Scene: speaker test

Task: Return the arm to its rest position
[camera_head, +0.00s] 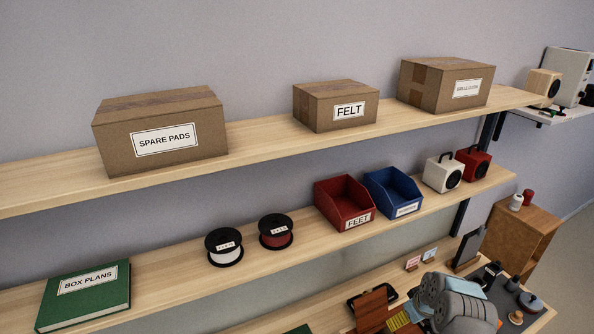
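Part of my arm (458,302) shows at the lower right, as grey rounded links with light blue caps. It appears folded over the workbench (345,322) at the bottom of the view. My gripper cannot be made out; it is hidden behind the links or below the picture's edge. Whether it holds anything does not show.
Above the bench run an upper shelf (258,142) with cardboard boxes and a lower shelf (165,273) with bins, spools, small speakers and a green book. On the bench near my arm stand a brown wooden piece (371,310), a dark upright panel (468,249) and small items.

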